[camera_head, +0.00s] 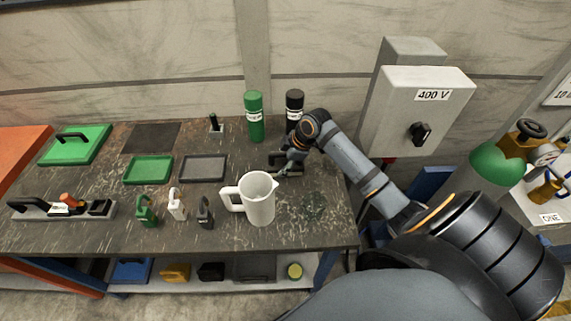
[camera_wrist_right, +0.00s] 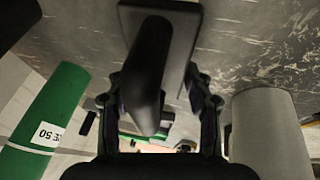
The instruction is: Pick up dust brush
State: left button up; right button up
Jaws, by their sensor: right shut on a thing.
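The dust brush (camera_head: 274,160) looks like a dark block with a black handle. It is near the back right of the table, between the black bottle and the white pitcher. In the right wrist view the black handle (camera_wrist_right: 149,75) runs between my right gripper's fingers, with its flat dark base (camera_wrist_right: 182,30) beyond. My right gripper (camera_head: 287,168) is shut on the brush, low over the table. The gripper partly hides the brush in the head view, and I cannot tell if it touches the table. My left gripper is not in view.
A white pitcher (camera_head: 260,200) stands close in front of my right gripper. A green bottle (camera_head: 254,118) and a black bottle (camera_head: 294,105) stand behind it. Green (camera_head: 148,170) and dark (camera_head: 204,168) trays and several padlocks (camera_head: 177,205) are to the left. The front right tabletop is clear.

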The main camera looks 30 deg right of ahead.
aim_at(283, 156)
jog(key=shift+r, duration=0.4)
grip_shut()
notch_tip(283, 156, up, 3)
jog(key=shift+d+f+b, duration=0.1)
jog(key=shift+f+b, duration=0.1)
jog(key=shift+b, duration=0.4)
jog(key=s+a+r+p, duration=0.2)
jog(key=s+r+p, duration=0.7)
jog(key=s+p, duration=0.5)
jog(key=shift+r+p, duration=0.35)
jog(key=shift+p, duration=0.45)
